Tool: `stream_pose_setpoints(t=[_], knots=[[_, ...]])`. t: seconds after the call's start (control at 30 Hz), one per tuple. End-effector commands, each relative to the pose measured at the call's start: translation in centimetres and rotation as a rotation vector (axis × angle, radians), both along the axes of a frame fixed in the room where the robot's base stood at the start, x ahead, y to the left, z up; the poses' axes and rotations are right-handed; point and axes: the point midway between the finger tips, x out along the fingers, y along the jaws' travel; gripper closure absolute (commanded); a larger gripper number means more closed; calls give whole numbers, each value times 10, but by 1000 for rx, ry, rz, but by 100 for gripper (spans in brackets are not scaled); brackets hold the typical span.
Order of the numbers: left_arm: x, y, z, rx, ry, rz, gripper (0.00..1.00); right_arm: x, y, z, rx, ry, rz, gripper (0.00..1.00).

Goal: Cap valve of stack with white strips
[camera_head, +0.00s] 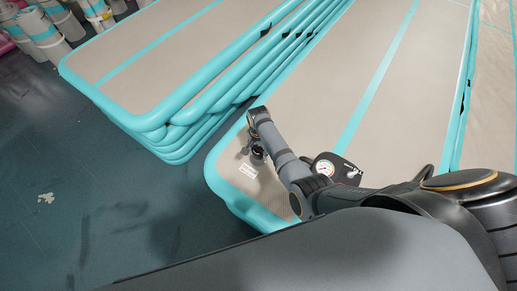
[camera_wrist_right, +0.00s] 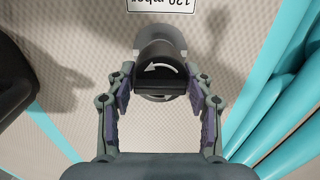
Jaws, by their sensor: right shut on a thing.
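A black valve cap (camera_wrist_right: 160,68) with a white curved arrow sits at the valve in the right wrist view, over a round grey flange (camera_wrist_right: 179,44) on the beige mat. My right gripper (camera_wrist_right: 160,92) is shut on the cap, with a finger on each side. In the head view my right gripper (camera_head: 257,153) points down at the near end of a beige mat with turquoise edges (camera_head: 222,176). I cannot tell how far the cap is seated. No white strips show clearly; the strips I see are turquoise. My left gripper is not in view.
A white printed label (camera_head: 248,171) lies beside the valve. A black pump with a dial gauge (camera_head: 325,168) stands on the same mat. Another stack of turquoise-edged mats (camera_head: 150,75) is at the left. Rolled mats (camera_head: 42,35) stand farther back. Dark floor at left is mostly clear.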

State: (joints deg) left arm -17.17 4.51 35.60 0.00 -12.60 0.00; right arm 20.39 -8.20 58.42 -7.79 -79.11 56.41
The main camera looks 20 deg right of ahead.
Motion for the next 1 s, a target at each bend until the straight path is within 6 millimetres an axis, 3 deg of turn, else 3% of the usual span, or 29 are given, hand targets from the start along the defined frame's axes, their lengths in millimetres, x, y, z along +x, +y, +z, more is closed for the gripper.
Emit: stream_pose_setpoints(t=[1.0], knots=[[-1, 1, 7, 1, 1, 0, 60, 0, 0, 0, 0, 0, 0, 72]])
